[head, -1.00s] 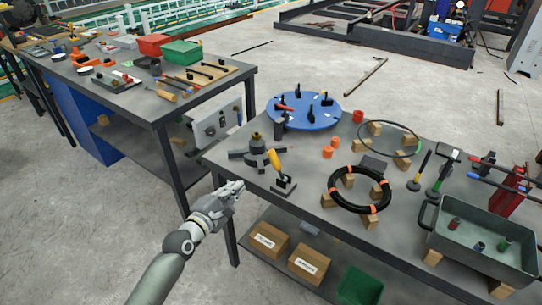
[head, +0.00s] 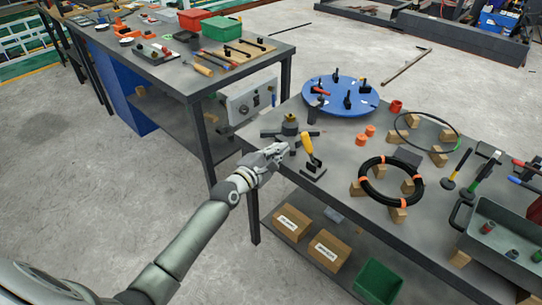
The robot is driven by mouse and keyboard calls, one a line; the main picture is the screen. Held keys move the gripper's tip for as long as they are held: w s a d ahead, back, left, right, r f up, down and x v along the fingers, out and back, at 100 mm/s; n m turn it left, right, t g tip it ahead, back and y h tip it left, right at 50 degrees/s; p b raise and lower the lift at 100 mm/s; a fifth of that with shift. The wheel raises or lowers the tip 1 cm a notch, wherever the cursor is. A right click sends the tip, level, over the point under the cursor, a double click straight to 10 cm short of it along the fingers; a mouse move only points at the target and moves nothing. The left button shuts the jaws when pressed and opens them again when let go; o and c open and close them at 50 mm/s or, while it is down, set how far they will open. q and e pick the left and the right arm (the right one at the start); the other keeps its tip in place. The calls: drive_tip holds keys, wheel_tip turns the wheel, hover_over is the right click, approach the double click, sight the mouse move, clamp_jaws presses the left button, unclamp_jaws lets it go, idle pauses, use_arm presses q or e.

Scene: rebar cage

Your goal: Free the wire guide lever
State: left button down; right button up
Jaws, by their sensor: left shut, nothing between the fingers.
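A lever with a yellow handle (head: 307,144) stands tilted on a small black base (head: 313,170) near the left edge of the grey workbench (head: 340,205). It looks like the wire guide lever, though no label shows. My left gripper (head: 283,149) is shut and empty, just left of the yellow handle, with a small gap between them in the picture. It covers part of the bench edge and the space in front of a dark hub with arms (head: 290,126). My right gripper is not in view.
A blue disc (head: 342,98) with several small black and red levers lies behind. A black coil with orange bands (head: 389,196) rests on wooden blocks to the right. A grey bin (head: 500,235) stands at the right. A second table (head: 180,75) with tools is at the left.

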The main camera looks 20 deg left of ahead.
sight(309, 149)
use_arm(q)
drive_tip(key=x, duration=0.4)
drive_tip(key=shift+w, duration=0.2)
drive_tip(key=shift+s+d+r+p, duration=0.45)
drive_tip(key=shift+d+p, duration=0.1)
drive_tip(key=shift+d, duration=0.05)
drive_tip(key=shift+s+d+r+p, duration=0.45)
drive_tip(key=shift+s+d+p, duration=0.05)
drive_tip(key=shift+d+p, duration=0.1)
drive_tip(key=shift+s+d+r, duration=0.15)
drive_tip(key=shift+s+d, duration=0.05)
drive_tip(key=shift+d, duration=0.1)
